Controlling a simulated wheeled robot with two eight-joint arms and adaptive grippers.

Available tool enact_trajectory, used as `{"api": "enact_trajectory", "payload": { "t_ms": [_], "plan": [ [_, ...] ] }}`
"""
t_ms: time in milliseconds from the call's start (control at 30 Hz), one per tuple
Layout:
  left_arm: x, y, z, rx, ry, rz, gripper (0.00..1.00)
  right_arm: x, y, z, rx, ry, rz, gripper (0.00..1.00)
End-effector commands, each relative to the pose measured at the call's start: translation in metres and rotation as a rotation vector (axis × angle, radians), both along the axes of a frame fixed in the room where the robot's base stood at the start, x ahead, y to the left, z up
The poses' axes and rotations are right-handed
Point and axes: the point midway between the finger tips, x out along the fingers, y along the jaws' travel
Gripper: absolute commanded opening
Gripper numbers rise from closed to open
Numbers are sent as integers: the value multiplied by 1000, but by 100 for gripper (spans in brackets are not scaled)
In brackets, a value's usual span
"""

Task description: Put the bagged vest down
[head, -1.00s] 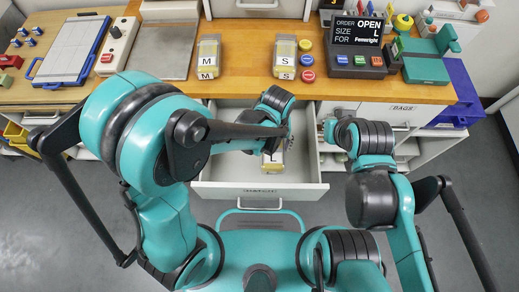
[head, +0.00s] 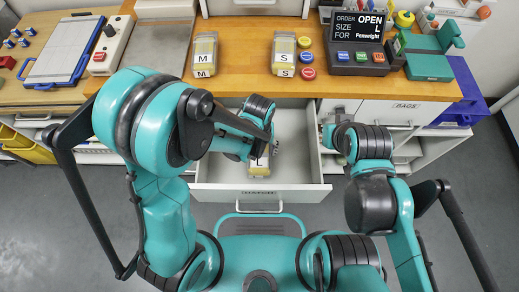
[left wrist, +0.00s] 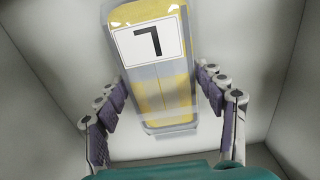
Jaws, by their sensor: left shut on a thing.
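The bagged vest (head: 260,168), a clear bag with yellow inside and a white L label, is inside the open drawer (head: 225,185). In the left wrist view the bagged vest (left wrist: 165,85) lies between the two rows of finger pads, label facing the camera. My left gripper (head: 263,152) reaches down into the drawer and is shut on it. I cannot tell whether the bag touches the drawer floor. My right gripper (head: 328,136) is by the drawer's right side, empty as far as I see; its fingers are too small to read.
Bagged vests marked M (head: 204,55) and S (head: 284,55) stand on the wooden worktop (head: 240,85). An order display (head: 357,38) reads size L, for Fenwright. A drawer marked BAGS (head: 400,108) is at the right. The drawer's right part has free room.

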Motion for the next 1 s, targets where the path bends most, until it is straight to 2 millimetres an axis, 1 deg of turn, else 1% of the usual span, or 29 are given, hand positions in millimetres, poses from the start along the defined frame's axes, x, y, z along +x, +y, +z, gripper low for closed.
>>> {"api": "enact_trajectory", "payload": {
  "t_ms": [33,67,100,400,533,667,800,900,1000],
  "plan": [
    [0,0,-2,0,0,0,72,0,0,-3,0,0,0,0],
    [0,0,-2,0,0,0,80,0,0,-2,0,0,0,0],
    [0,0,-1,0,0,0,90,0,0,-1,0,0,0,0],
    [0,0,-1,0,0,0,90,0,0,-1,0,0,0,0],
    [0,0,6,0,0,0,90,0,0,5,0,0,0,0],
    [0,0,29,0,0,0,90,0,0,16,0,0,0,0],
    [0,0,63,0,0,0,90,0,0,31,0,0,0,0],
    [0,0,84,0,0,0,90,0,0,41,0,0,0,0],
    [0,0,102,0,0,0,90,0,0,48,0,0,0,0]
  ]
}}
